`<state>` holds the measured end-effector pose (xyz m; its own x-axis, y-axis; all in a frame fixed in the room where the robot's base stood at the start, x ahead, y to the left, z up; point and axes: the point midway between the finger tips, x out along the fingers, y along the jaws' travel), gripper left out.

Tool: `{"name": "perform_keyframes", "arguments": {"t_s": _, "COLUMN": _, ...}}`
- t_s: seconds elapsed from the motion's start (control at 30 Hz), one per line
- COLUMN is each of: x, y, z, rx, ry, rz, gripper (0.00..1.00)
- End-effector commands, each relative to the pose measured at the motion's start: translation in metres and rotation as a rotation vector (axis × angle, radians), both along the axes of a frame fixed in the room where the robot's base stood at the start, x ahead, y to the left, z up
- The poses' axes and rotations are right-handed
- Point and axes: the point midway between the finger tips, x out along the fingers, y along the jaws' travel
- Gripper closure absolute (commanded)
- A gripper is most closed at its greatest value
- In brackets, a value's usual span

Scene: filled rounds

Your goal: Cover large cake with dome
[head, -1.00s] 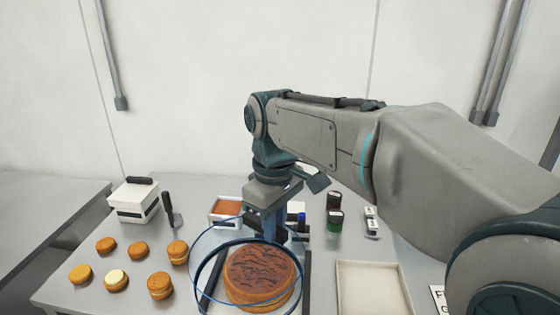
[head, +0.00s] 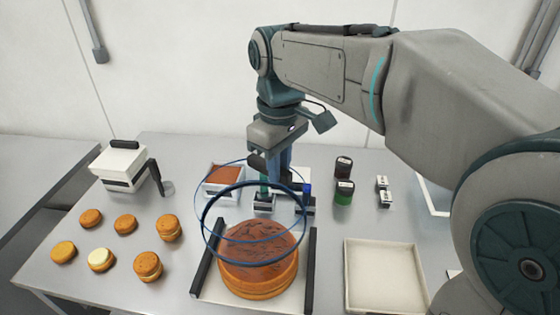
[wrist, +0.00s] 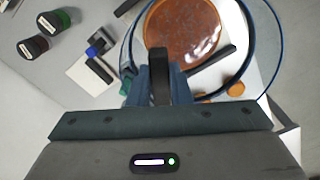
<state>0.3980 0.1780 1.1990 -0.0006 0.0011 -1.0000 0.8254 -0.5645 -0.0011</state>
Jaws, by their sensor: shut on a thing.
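The large round cake (head: 258,270), brown-topped, sits on a white board (head: 212,285) with dark side bars. It also shows in the wrist view (wrist: 182,30). The clear dome with blue rings (head: 204,222) overlaps the upper part of the cake in the head view, and its lower side is clear of the cake's base. My gripper (head: 273,182) is shut on the dome's dark handle (wrist: 158,72), behind the cake in the head view. The exact gap between dome and cake is hard to tell.
Several small cakes (head: 125,224) stand at left, near a white box (head: 118,166). A tray with brown contents (head: 222,178) lies behind the dome. Dark and green jars (head: 344,190) and small white boxes (head: 383,192) stand right. An empty cream tray (head: 384,275) is at front right.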

Motion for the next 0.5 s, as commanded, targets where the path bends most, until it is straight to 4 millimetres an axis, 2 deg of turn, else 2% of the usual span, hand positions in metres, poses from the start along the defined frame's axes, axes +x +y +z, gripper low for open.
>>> {"name": "perform_keyframes", "arguments": {"t_s": 0.5, "x": 0.0011, "y": -0.0007, "z": 0.0074, "rx": -0.001, "ry": 0.002, "rz": -0.002, "gripper": 1.0}}
